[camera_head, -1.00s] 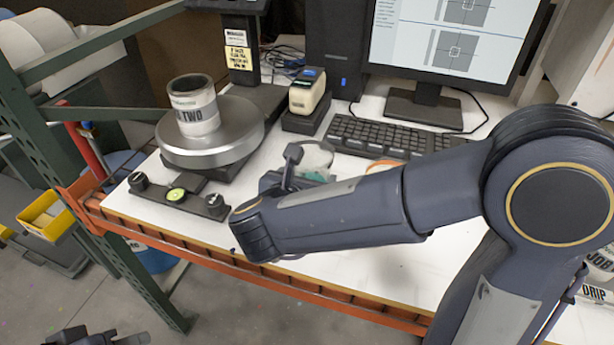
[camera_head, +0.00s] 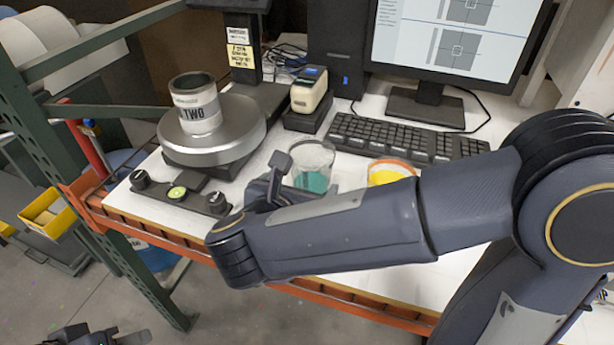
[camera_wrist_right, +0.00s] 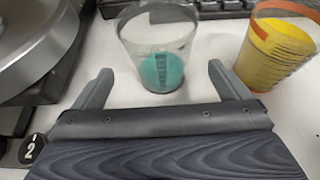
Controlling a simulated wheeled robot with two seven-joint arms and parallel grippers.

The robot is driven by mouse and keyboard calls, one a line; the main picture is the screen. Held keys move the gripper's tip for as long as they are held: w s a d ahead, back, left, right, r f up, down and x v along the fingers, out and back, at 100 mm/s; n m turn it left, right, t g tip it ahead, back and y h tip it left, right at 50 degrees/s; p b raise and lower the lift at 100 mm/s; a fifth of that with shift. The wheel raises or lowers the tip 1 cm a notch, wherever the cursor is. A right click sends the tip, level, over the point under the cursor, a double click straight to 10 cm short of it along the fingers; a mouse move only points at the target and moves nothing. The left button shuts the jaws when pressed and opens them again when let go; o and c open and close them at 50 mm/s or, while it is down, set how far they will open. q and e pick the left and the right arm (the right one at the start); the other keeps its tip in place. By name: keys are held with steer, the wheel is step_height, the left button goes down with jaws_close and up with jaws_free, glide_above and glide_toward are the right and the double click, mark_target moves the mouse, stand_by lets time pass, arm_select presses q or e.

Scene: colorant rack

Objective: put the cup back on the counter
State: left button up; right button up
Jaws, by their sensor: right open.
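A clear cup with teal contents (camera_head: 313,165) stands on the white counter (camera_head: 400,275), in front of the keyboard. It also shows in the right wrist view (camera_wrist_right: 160,45), upright and just beyond the fingertips. My right gripper (camera_wrist_right: 158,82) is open and empty, with the cup in front of the gap between its fingers. In the head view my right gripper (camera_head: 285,178) is partly hidden by its own wrist. My left gripper (camera_head: 95,338) shows only in part at the bottom left edge, away from the counter.
A cup with yellow contents (camera_head: 388,172) stands to the right of the teal one. A can labelled TWO (camera_head: 196,105) sits on a round scale (camera_head: 235,135) at the left. A keyboard (camera_head: 400,138) and monitor (camera_head: 450,50) are behind. The front counter strip looks clear.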

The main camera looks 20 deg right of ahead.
steer(key=v, duration=0.6)
steer(key=shift+s+r, duration=0.15)
steer(key=shift+s, duration=0.1)
steer(key=shift+a, duration=0.15)
steer(key=w+d+r+n+t+y+p, duration=0.2)
steer(key=w+r+n+y, duration=0.3)
steer(key=n, duration=0.4)
steer(key=w+d+r+n+t+y+p, duration=0.25)
steer(key=r+n+y, duration=0.35)
steer(key=n, duration=0.3)
steer(key=s+d+f+n+g+p, duration=0.1)
steer(key=s+d+f+n+g, duration=0.2)
steer(key=s+n, duration=0.3)
steer(key=s+d+f+n+g+p, duration=0.1)
steer(key=s+d+f+n+g, duration=0.2)
steer(key=s+f+n, duration=0.3)
steer(key=s+d+f+n+g, duration=0.3)
steer(key=s+n, duration=0.5)
steer(key=n, duration=0.3)
step_height(320, 180, down, 2)
steer(key=shift+f+g+p, duration=0.1)
steer(key=shift+g+p, duration=0.3)
steer(key=shift+g, duration=0.05)
